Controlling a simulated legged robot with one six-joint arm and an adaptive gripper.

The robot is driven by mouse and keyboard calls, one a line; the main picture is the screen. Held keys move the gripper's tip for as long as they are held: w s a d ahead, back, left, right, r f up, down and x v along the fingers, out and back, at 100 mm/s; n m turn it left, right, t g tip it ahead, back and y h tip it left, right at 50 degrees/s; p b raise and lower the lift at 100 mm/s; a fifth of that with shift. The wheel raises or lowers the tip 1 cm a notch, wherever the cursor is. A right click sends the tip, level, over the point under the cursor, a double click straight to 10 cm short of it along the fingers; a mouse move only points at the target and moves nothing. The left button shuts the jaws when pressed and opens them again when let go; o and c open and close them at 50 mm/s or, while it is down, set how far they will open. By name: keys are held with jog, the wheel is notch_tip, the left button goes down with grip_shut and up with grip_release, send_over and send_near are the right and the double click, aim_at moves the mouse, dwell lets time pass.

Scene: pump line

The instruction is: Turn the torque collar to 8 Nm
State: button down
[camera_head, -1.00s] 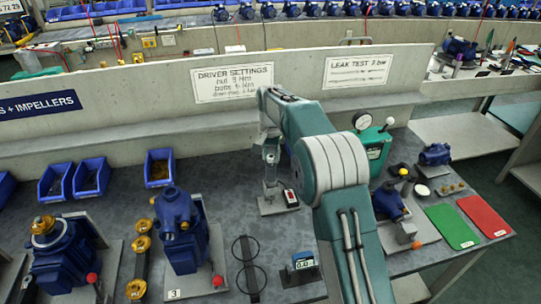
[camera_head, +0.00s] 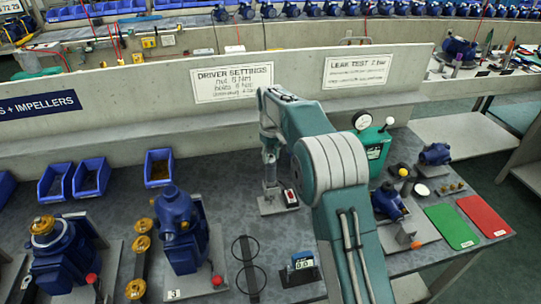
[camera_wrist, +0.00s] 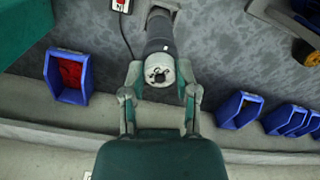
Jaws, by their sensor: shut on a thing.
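The driver (camera_wrist: 157,33) is a dark grey cylinder standing upright in a stand. It also shows below the end of my arm in the head view (camera_head: 269,172). In the wrist view a pale ring (camera_wrist: 160,71), which looks like the torque collar, surrounds the driver's near end. My gripper (camera_wrist: 161,84) is shut on the collar, one finger on each side. No scale mark on the collar can be read. A small display (camera_head: 302,262) stands in front on the bench; its digits look like 0.0, but are blurred.
A driver settings sign (camera_head: 232,82) hangs on the back wall. Blue bins (camera_head: 158,168) stand to the left, with blue pumps (camera_head: 182,235) in front of them. A red switch box (camera_head: 290,198) sits beside the driver stand. A green leak tester (camera_head: 374,150) stands to the right.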

aim_at(270, 156)
jog(key=n, duration=0.4)
jog(key=shift+f+n, duration=0.2)
jog(key=shift+n, duration=0.2)
dwell(0.4)
jog(key=shift+c, duration=1.8)
grip_release()
jog(key=shift+r, duration=0.1)
notch_tip(270, 156, up, 12)
jog(key=shift+a, duration=0.1)
